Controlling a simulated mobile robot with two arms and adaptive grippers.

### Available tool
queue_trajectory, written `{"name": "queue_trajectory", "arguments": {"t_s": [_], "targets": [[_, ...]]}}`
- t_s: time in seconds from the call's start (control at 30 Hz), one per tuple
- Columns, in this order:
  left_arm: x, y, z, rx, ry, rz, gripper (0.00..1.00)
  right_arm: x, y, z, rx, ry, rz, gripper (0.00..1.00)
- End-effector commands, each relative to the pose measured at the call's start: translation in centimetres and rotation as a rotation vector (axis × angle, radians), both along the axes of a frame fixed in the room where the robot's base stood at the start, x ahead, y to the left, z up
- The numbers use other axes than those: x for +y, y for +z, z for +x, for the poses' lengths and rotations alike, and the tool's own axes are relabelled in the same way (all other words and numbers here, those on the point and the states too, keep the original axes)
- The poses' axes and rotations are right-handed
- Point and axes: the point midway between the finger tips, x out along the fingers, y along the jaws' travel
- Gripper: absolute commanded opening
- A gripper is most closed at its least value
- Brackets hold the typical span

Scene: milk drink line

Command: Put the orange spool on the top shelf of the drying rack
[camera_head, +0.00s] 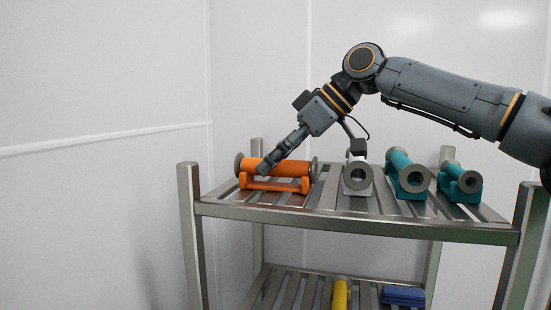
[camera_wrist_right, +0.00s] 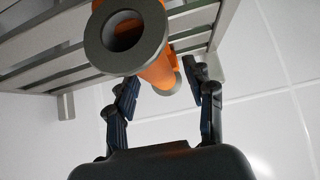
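The orange spool (camera_head: 283,168) with grey end flanges lies sideways in an orange cradle (camera_head: 275,184) at the left end of the drying rack's top shelf (camera_head: 330,215). My right gripper (camera_head: 268,165) reaches down to the spool from the upper right, in front of its left half. In the right wrist view, the spool (camera_wrist_right: 152,20) shows one large grey flange close up, and its body runs back toward the gap between the fingers (camera_wrist_right: 162,85). The fingers are apart, with visible space beside the spool; no firm contact shows. My left gripper is not in view.
To the right on the top shelf stand a white spool (camera_head: 358,176) and two teal spools (camera_head: 408,174) (camera_head: 461,178) on cradles. The lower shelf holds a yellow item (camera_head: 341,294) and a blue item (camera_head: 403,296). Metal posts (camera_head: 190,230) stand at the rack's corners. White walls are behind.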

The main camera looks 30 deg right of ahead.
Motion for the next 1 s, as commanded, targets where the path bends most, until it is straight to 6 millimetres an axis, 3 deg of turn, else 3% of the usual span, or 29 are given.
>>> {"name": "queue_trajectory", "arguments": {"t_s": [0.27, 0.7, 1.0], "targets": [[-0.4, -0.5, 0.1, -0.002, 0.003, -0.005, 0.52, -0.7, 1.1, -0.8, -0.005, -0.001, 0.002, 0.53], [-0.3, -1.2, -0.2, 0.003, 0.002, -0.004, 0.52, -4.7, 7.4, -5.5, -0.003, -0.001, 0.001, 0.53], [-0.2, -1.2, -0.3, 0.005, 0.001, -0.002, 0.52, -5.5, 8.6, -6.5, 0.0, 0.001, -0.001, 0.53]]}}
